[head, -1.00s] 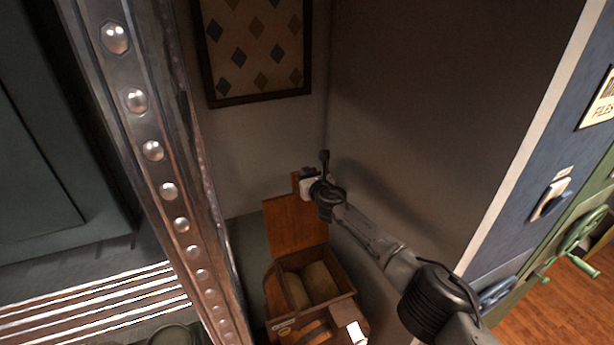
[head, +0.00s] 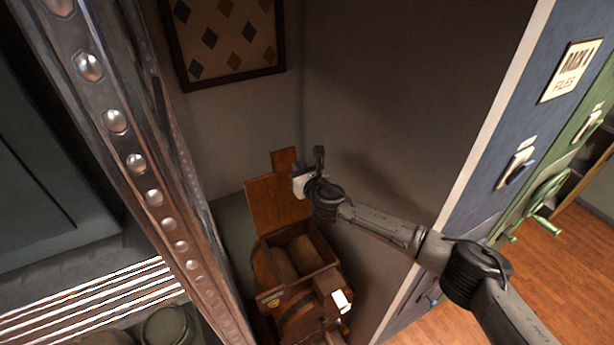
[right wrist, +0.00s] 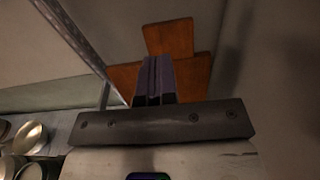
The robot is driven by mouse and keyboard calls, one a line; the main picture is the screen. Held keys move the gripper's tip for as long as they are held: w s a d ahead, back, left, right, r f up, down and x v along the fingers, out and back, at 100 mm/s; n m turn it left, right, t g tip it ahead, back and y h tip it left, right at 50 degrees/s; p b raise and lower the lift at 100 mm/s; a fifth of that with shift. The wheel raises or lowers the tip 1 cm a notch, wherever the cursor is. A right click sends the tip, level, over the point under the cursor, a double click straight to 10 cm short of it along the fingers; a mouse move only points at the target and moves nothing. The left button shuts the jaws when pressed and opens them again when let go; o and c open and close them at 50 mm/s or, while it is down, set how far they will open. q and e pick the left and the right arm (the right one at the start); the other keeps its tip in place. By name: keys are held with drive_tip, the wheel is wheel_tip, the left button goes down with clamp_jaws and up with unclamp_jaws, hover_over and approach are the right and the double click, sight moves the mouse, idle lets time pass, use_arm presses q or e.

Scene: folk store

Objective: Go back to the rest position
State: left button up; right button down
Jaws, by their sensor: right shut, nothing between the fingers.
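My right gripper (head: 300,182) is shut and empty. In the head view it appears beside the right edge of a raised wooden lid (head: 275,205); I cannot tell whether they touch. In the right wrist view the closed fingers (right wrist: 154,80) point toward the orange-brown lid (right wrist: 190,72), partly covering it. The lid belongs to a wooden barrel-like box (head: 300,305), whose open top shows a brown compartment (head: 302,255). My right arm reaches in from the lower right. My left gripper is not in view.
A riveted metal post (head: 137,163) stands left of the box. A dark wall lies behind my right arm, with a framed diamond pattern (head: 228,42) at its left. Blue (head: 480,165) and green (head: 560,165) file racks stand at the right, above a clear wooden floor.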

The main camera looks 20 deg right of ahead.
drive_tip(key=shift+s+d+r, duration=0.1)
drive_tip(key=shift+s+d, duration=0.05)
drive_tip(key=shift+s, duration=1.05)
drive_tip(key=shift+s+d+r, duration=0.1)
drive_tip(key=shift+s, duration=1.1)
drive_tip(key=s+a+r+m+h, duration=0.1)
drive_tip(key=s+r+m+h, duration=0.4)
drive_tip(key=m, duration=0.7)
drive_tip(key=s+a+r+m, duration=0.1)
drive_tip(key=s+r+m, duration=0.35)
drive_tip(key=m, duration=0.75)
drive_tip(key=s+a+r+m+g+y, duration=0.1)
drive_tip(key=s+a+r+m+g, duration=0.1)
drive_tip(key=s+m, duration=0.25)
drive_tip(key=s+d+f+m+g+p, duration=0.1)
drive_tip(key=s+f+m+g, duration=0.1)
drive_tip(key=s+f, duration=0.7)
drive_tip(key=s+d+f+m+g+y+p, duration=0.1)
drive_tip(key=s+f+g, duration=0.4)
drive_tip(key=s+f, duration=0.5)
drive_tip(key=s+d+f+m+g+y+p, duration=0.1)
drive_tip(key=s+f+m+g, duration=0.3)
drive_tip(key=s+f, duration=0.5)
drive_tip(key=s+d+p, duration=0.1)
drive_tip(key=s, duration=0.8)
drive_tip(key=shift+f+p, duration=0.25)
drive_tip(key=shift+p, duration=0.1)
